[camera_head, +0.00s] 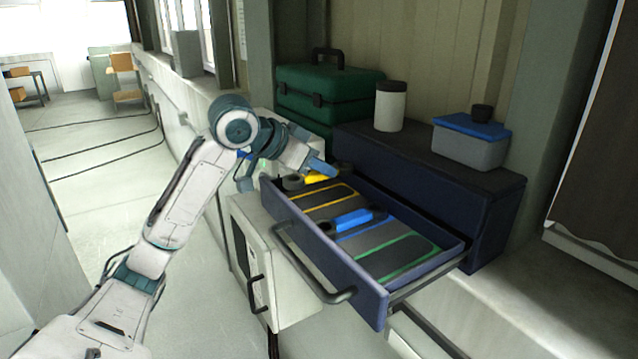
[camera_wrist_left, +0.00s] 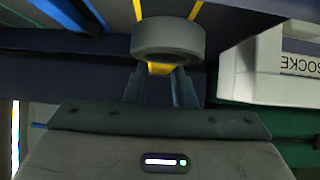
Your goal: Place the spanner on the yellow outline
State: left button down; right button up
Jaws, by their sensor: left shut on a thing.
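The spanner (camera_head: 318,177) has a yellow handle and grey rounded ends. My left gripper (camera_head: 315,171) is shut on its yellow handle at the left end of the open drawer (camera_head: 375,292). In the left wrist view, one grey end of the spanner (camera_wrist_left: 168,38) sits in front of the fingers (camera_wrist_left: 158,82), with a bit of yellow between them. The yellow outline (camera_head: 325,203) on the drawer's grey lining lies just below and right of the spanner. Whether the spanner touches the lining is unclear. My right gripper is out of view.
A blue tool (camera_head: 352,219) lies in the drawer near the blue outline; the green outline (camera_head: 418,265) is bare. Behind stand a green toolbox (camera_head: 345,90), a white canister (camera_head: 390,108) and a blue-lidded grey box (camera_head: 468,150). A white labelled box (camera_wrist_left: 262,72) shows in the wrist view.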

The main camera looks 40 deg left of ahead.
aim_at(319, 198)
pick_arm(q)
jog(key=shift+f, duration=2.1)
jog(key=c, duration=1.2)
grip_release()
jog(key=shift+f, duration=0.1)
